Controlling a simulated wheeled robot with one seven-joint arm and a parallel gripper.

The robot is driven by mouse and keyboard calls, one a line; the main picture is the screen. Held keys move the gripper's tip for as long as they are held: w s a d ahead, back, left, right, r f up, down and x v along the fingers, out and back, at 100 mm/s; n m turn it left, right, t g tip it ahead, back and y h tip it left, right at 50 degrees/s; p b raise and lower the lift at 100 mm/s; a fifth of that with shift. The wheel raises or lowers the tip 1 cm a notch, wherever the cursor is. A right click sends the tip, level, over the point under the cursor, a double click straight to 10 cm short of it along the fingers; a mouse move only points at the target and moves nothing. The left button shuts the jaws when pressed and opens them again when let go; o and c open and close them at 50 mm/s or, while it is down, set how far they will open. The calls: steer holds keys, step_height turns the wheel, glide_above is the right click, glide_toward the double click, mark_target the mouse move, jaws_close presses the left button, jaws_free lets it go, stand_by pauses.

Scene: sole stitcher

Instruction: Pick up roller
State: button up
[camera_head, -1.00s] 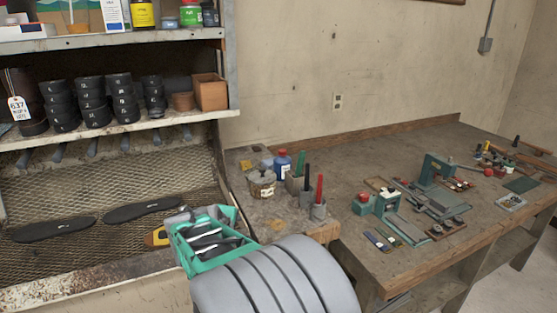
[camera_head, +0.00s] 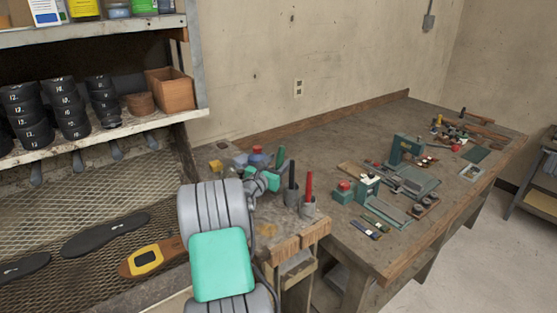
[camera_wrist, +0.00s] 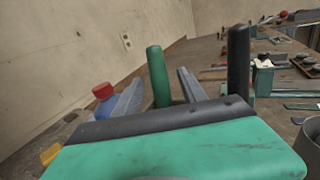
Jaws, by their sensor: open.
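Upright tool handles stand in holders at the near left end of the bench: a green one (camera_head: 281,154), a black one (camera_head: 291,174) and a red one (camera_head: 309,184). I cannot tell which tool is the roller. My gripper (camera_wrist: 162,80) is open and empty. In the wrist view the green handle (camera_wrist: 158,76) shows between its two grey fingers, apparently a little beyond them. The black handle (camera_wrist: 239,60) is to the right of the fingers. The lower parts of both tools are hidden by my gripper body. In the head view my arm covers part of this corner.
A blue bottle with a red cap (camera_wrist: 104,97) stands left of the fingers. A grey cup (camera_head: 308,207) holds the red handle. Teal fixtures (camera_head: 405,150) and small parts fill the middle of the bench. The wall (camera_head: 270,60) is behind. Dark soles (camera_head: 105,235) lie on the mesh at left.

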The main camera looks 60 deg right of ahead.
steer(key=shift+d+f, duration=0.1)
steer(key=shift+d, duration=0.6)
steer(key=shift+a, duration=0.1)
steer(key=shift+c, duration=0.3)
jaws_close()
